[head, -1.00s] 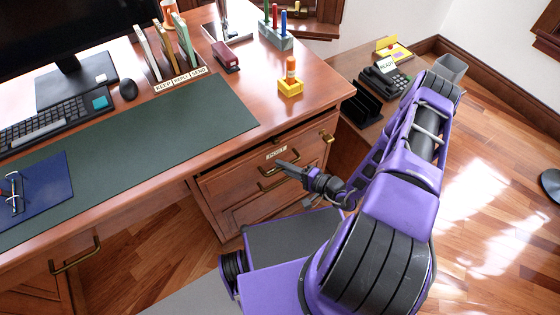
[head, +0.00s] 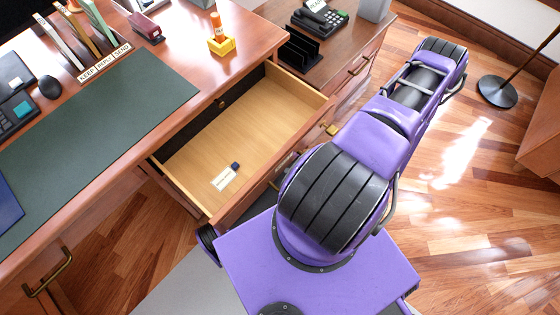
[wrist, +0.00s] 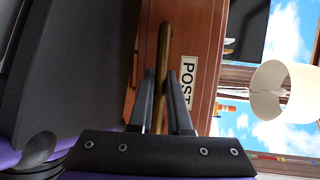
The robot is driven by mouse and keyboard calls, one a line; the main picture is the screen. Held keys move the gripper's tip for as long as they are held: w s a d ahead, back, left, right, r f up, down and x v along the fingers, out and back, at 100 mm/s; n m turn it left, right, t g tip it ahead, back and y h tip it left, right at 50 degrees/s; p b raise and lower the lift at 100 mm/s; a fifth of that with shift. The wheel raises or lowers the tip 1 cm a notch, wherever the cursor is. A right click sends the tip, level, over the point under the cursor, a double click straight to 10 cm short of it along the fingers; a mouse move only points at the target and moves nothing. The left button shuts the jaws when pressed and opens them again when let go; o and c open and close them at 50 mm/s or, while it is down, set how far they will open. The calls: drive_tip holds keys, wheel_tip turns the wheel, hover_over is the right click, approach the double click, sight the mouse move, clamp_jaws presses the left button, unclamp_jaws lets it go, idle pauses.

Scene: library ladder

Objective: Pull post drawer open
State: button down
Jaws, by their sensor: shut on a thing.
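The post drawer (head: 215,145) stands pulled well out of the desk in the head view, its pale wooden inside showing. A small bottle-like thing with a dark blue cap (head: 235,166) and a white label lies in it. In the wrist view the reddish drawer front carries a white POST label (wrist: 187,82). My gripper (wrist: 161,75) is shut on the brass handle (wrist: 163,45) of this drawer, one dark finger on each side of the bar. In the head view my own arm hides the gripper and most of the handle.
The desk (head: 240,40) holds a green mat (head: 100,140), a file sorter (head: 85,45) and a yellow holder (head: 221,46). A side cabinet (head: 350,45) with a phone (head: 320,15) stands behind the drawer. A lamp base (head: 497,92) is on the floor at right.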

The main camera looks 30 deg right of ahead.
drive_tip(key=shift+s+d, duration=0.25)
drive_tip(key=shift+s, duration=0.4)
drive_tip(key=shift+s+d, duration=0.2)
drive_tip(key=shift+s, duration=0.45)
drive_tip(key=c, duration=0.9)
unclamp_jaws()
drive_tip(key=shift+o, duration=0.2)
drive_tip(key=v, duration=1.7)
drive_tip(key=shift+b, duration=0.3)
drive_tip(key=shift+s+d, duration=0.15)
drive_tip(key=shift+d, duration=0.05)
